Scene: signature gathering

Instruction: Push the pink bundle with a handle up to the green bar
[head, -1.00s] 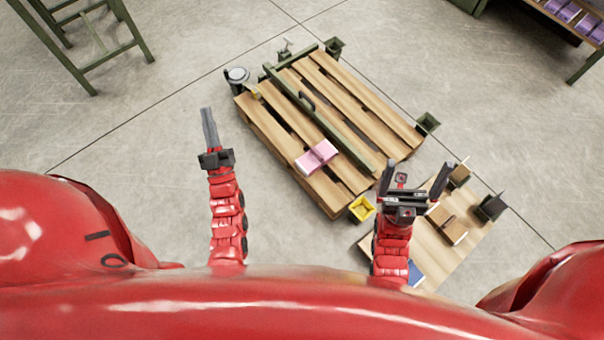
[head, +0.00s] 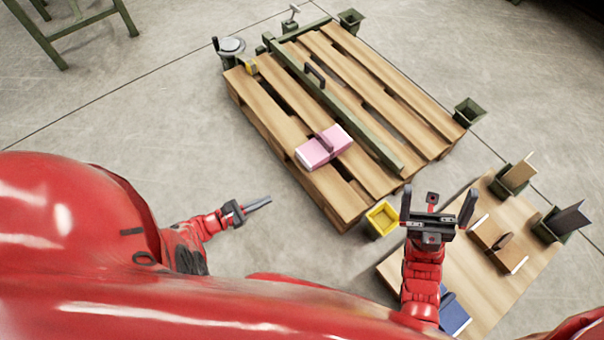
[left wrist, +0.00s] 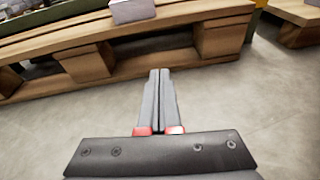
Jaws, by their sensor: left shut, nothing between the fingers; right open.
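The pink bundle (head: 318,150) lies on the slats of a wooden pallet (head: 270,103), near its front left edge, with a dark handle (head: 325,142) on top. The green bar (head: 335,100) runs lengthwise across the pallet, beyond the bundle, with a clear gap between them. The bar has its own dark handle (head: 315,75). My left gripper (head: 258,204) is shut and empty, left of the pallet and apart from it. In the left wrist view its closed fingers (left wrist: 158,100) point at the pallet's side. My right gripper (head: 438,206) is open and empty, right of the pallet's near corner.
A yellow box (head: 382,218) sits by the pallet's near corner. A low wooden board (head: 478,290) at right carries a brown bundle (head: 498,244), a blue bundle (head: 453,314) and dark holders.

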